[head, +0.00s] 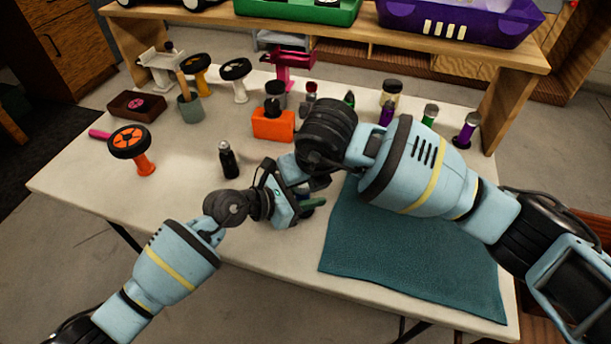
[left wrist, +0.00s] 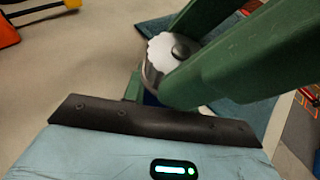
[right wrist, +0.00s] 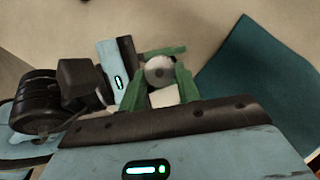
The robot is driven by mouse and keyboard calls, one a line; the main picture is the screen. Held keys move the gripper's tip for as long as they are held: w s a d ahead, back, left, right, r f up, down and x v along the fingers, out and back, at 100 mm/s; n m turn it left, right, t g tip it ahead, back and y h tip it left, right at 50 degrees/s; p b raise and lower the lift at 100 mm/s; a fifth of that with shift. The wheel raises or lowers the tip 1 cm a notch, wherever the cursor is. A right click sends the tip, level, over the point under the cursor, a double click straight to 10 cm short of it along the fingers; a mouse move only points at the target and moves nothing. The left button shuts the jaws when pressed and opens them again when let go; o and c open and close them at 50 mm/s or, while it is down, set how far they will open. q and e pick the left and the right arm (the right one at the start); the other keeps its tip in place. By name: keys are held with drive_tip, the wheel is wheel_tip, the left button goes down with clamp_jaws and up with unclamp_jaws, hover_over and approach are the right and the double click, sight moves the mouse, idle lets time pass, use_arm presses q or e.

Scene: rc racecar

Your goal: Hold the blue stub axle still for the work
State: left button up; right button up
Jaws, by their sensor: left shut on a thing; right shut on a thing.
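My left gripper (head: 292,197) and my right gripper meet over the table, left of the teal mat. In the left wrist view a pale, ridged round part (left wrist: 165,58) with a grey centre sits among the green fingers. A small dark blue patch below it looks like the blue stub axle (left wrist: 150,99), which is mostly hidden. The round part also shows in the right wrist view (right wrist: 159,70), between the green fingers of my right gripper (right wrist: 160,82), above a white piece (right wrist: 164,97). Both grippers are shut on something. The fingers hide which part each one grips.
The teal mat (head: 410,255) lies clear at the right. A dark bottle (head: 228,160) stands just behind the left gripper. A wooden shelf (head: 400,47) spans the rear.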

drive_tip(key=shift+a+m+h, duration=0.15)
drive_tip(key=shift+m+h, duration=0.45)
drive_tip(key=shift+m, duration=0.9)
drive_tip(key=o, duration=1)
drive_tip(key=shift+s, duration=0.1)
